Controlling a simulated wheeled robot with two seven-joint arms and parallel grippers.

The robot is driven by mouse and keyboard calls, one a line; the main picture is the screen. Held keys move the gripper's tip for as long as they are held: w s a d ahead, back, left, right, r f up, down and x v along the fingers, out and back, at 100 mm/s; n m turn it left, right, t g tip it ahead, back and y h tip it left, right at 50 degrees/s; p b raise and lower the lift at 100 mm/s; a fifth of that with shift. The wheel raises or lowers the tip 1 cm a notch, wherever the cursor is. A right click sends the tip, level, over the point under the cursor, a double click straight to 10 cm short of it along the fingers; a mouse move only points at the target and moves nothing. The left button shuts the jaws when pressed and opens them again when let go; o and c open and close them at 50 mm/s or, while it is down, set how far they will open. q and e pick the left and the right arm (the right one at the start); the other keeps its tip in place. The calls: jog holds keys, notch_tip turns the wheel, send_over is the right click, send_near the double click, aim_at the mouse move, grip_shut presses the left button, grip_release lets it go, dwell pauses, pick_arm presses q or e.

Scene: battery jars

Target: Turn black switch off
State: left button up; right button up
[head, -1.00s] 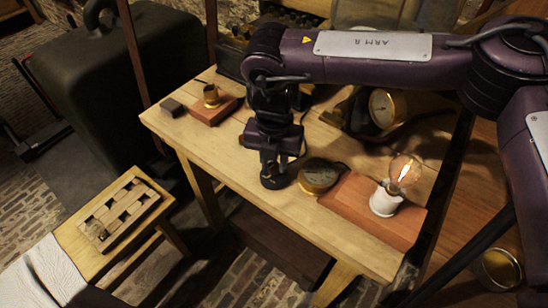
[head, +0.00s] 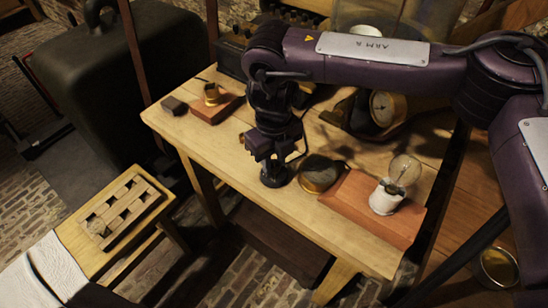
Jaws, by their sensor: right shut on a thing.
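The black switch (head: 276,180) is a round black base on the wooden table, near its front edge. My right gripper (head: 270,165) reaches down onto it from above and is shut on it. The fingers hide most of its upper part. A glass bulb (head: 404,170) in a white socket (head: 386,196) stands on a reddish wooden board (head: 352,195) to the right; the bulb is dark. My left gripper is not in view.
A round brass meter (head: 318,174) sits just right of the switch, close to my gripper. A brass gauge (head: 382,108) stands behind. A small block with a brass piece (head: 212,98) is at the left. A slotted wooden rack (head: 122,210) lies on a low stool.

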aim_at(274, 163)
jog(key=shift+n, duration=0.6)
jog(key=o, duration=1)
notch_tip(274, 163, up, 8)
jog(key=shift+f, duration=0.1)
dwell(0.3)
